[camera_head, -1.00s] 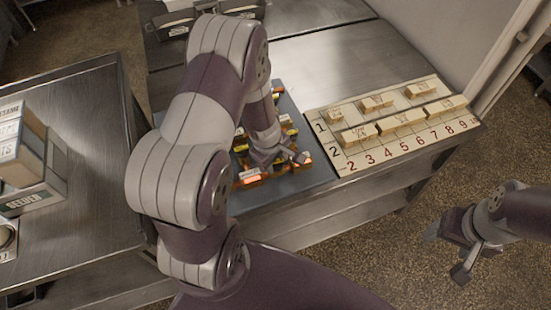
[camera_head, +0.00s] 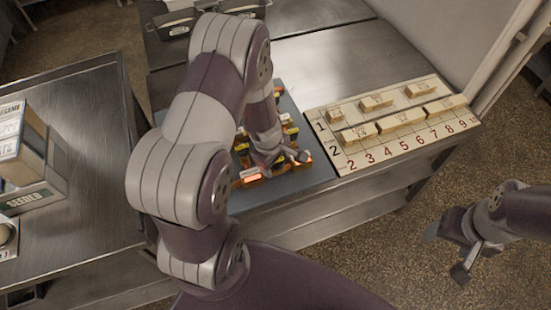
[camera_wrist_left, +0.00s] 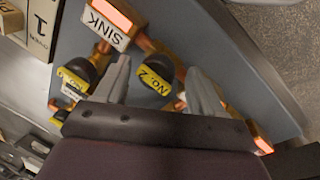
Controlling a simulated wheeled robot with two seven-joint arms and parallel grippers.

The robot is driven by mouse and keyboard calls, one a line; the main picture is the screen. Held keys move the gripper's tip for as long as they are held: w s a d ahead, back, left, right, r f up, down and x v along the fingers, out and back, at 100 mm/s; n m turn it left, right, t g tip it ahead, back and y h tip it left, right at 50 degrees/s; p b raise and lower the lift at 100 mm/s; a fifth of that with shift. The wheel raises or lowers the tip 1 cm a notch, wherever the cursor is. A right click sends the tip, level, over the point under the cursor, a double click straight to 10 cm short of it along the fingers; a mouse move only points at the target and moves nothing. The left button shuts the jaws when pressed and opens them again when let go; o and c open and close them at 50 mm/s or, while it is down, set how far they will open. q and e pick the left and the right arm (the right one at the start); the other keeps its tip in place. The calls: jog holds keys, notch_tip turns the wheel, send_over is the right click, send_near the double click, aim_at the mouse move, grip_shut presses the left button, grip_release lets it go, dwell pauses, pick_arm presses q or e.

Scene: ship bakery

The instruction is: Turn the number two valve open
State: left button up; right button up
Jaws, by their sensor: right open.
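The number two valve has a dark handle with a yellow "NO. 2" label (camera_wrist_left: 153,81); it shows between my left fingers in the left wrist view. My left gripper (camera_wrist_left: 163,85) has its fingers apart, one on each side of that handle, with a narrow gap visible at the right finger. In the head view my left gripper (camera_head: 280,158) is low over the valve board (camera_head: 288,195), and my arm hides part of it. My right gripper (camera_head: 450,252) is open and empty, over the floor at the right.
A second dark handle with a yellow label (camera_wrist_left: 74,80) and a "SINK" sign (camera_wrist_left: 107,26) are close by on the board. A numbered board (camera_head: 345,163) with several wooden blocks lies to the right. Boxes (camera_head: 35,180) stand on the left counter (camera_head: 85,150).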

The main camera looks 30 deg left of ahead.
pick_arm(q)
jog(key=shift+r, duration=0.15)
jog(key=shift+r, duration=0.3)
notch_tip(320, 180, up, 12)
jog(key=s+p, duration=0.2)
jog(key=p, duration=0.3)
jog(key=shift+s+a+f+p, duration=0.2)
jog(key=shift+a+p, duration=0.05)
jog(key=shift+p, duration=0.05)
